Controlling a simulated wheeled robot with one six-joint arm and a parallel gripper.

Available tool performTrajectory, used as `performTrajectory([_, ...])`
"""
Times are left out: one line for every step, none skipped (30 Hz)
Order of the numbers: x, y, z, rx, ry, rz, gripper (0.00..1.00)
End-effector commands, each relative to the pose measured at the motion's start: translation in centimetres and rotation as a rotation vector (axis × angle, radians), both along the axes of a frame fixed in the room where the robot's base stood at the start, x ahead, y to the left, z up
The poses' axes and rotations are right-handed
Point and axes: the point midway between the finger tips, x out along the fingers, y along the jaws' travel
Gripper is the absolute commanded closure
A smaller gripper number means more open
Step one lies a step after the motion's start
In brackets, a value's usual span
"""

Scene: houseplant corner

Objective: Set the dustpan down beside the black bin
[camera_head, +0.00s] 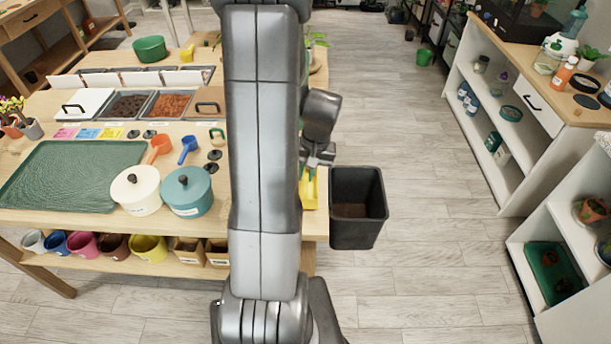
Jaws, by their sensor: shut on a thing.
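The black bin (357,208) is an open, square, tapered tub at the right end of the wooden table, right of my arm. My gripper (316,168) is above the table's right end, just left of and behind the bin's rim. It is shut on a yellow thing, which I take to be the dustpan (309,191). The dustpan shows as a narrow yellow strip below the jaws, close to the bin's left side. Most of it is hidden behind my arm, and I cannot tell whether it touches the table.
The table (90,222) holds a green tray (65,178), a cream pot (136,192), a teal pot (187,194), scoops and soil bins left of my arm. Open floor (430,210) lies right of the bin, before the white shelves (520,140).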

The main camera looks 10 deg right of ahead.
Motion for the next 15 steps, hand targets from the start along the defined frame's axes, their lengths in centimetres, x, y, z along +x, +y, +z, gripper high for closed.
performTrajectory([0.0, 0.0, -0.7, 0.001, 0.004, 0.0, 1.0])
performTrajectory([0.0, 0.0, -1.0, 0.001, 0.003, 0.001, 1.0])
performTrajectory([0.0, 0.0, -1.4, 0.001, 0.003, 0.002, 1.0])
performTrajectory([0.0, 0.0, -1.6, 0.0, 0.002, 0.001, 1.0])
performTrajectory([0.0, 0.0, -1.8, -0.001, 0.001, 0.001, 1.0])
performTrajectory([0.0, 0.0, -1.9, -0.001, 0.0, 0.001, 1.0])
performTrajectory([0.0, 0.0, -1.9, -0.001, -0.001, 0.001, 1.0])
performTrajectory([0.0, 0.0, -1.9, -0.001, -0.001, 0.001, 1.0])
performTrajectory([0.0, 0.0, -1.9, -0.001, -0.001, 0.001, 1.0])
performTrajectory([0.0, 0.0, -1.9, -0.001, -0.001, 0.001, 1.0])
performTrajectory([0.0, 0.0, -1.9, -0.001, -0.001, 0.001, 1.0])
performTrajectory([0.0, 0.0, -1.9, -0.001, -0.001, 0.001, 1.0])
performTrajectory([0.0, 0.0, -1.9, -0.001, -0.001, 0.001, 1.0])
performTrajectory([0.0, 0.0, -2.0, -0.001, -0.001, 0.001, 1.0])
performTrajectory([0.0, 0.0, -2.1, -0.001, -0.001, 0.001, 1.0])
